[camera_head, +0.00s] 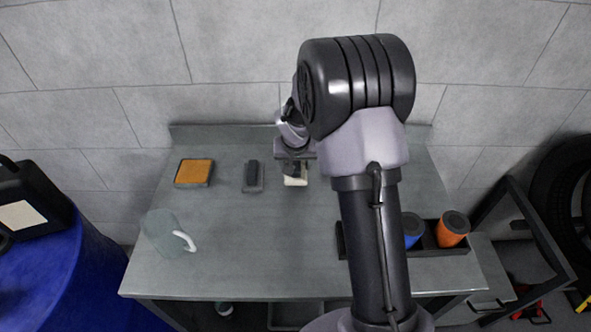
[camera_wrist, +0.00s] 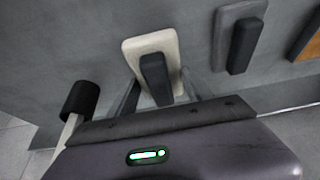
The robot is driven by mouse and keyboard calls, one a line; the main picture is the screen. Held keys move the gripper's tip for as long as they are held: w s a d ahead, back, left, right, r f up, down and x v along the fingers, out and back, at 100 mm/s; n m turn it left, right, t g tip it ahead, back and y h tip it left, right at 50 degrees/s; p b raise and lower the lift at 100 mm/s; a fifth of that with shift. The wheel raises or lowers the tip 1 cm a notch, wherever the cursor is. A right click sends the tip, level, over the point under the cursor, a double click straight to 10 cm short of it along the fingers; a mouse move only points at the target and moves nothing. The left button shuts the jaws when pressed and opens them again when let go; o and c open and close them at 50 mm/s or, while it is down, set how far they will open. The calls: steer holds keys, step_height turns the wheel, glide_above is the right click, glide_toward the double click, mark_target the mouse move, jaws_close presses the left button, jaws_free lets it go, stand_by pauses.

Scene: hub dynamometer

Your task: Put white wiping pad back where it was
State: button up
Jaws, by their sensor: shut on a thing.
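The white wiping pad (camera_head: 296,181) is a cream-white block with a dark handle, at the back middle of the grey bench (camera_head: 250,240). In the wrist view the pad (camera_wrist: 136,46) shows with its dark handle (camera_wrist: 156,78) between my fingers. My gripper (camera_head: 293,168) is shut on the pad by this handle; it also shows in the wrist view (camera_wrist: 160,92). The pad is at or just above the bench top; I cannot tell whether it touches. My wrist hides part of it in the head view.
A grey pad with a dark handle (camera_head: 253,178) lies left of the white pad, and an orange-topped pad (camera_head: 194,172) farther left. A jug (camera_head: 162,232) stands front left. A black tray (camera_head: 428,250) holds blue and orange cups at right. The bench middle is clear.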

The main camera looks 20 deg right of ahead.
steer(key=shift+w+f+b, duration=0.2)
steer(key=shift+f+b, duration=0.95)
steer(key=shift+f, duration=0.8)
steer(key=o, duration=1.3)
steer(key=shift+r, duration=0.1)
steer(key=p+v, duration=0.4)
steer(key=v, duration=0.8)
steer(key=shift+r+p, duration=0.1)
steer(key=shift+p, duration=0.2)
steer(key=s+a+r+t, duration=0.1)
steer(key=s+a+r, duration=0.4)
steer(key=s+r, duration=0.5)
steer(key=s+a+r+y, duration=0.1)
steer(key=s+a+r, duration=0.1)
steer(key=s, duration=0.4)
steer(key=s+a+r+y, duration=0.1)
steer(key=s+a+r, duration=0.1)
steer(key=s+a, duration=0.2)
steer(key=s+a+r+y, duration=0.1)
steer(key=s+a+r, duration=0.1)
steer(key=s, duration=0.6)
steer(key=shift+s+a+t+y, duration=0.1)
steer(key=shift+a+t+y, duration=0.3)
steer(key=shift+a, duration=0.05)
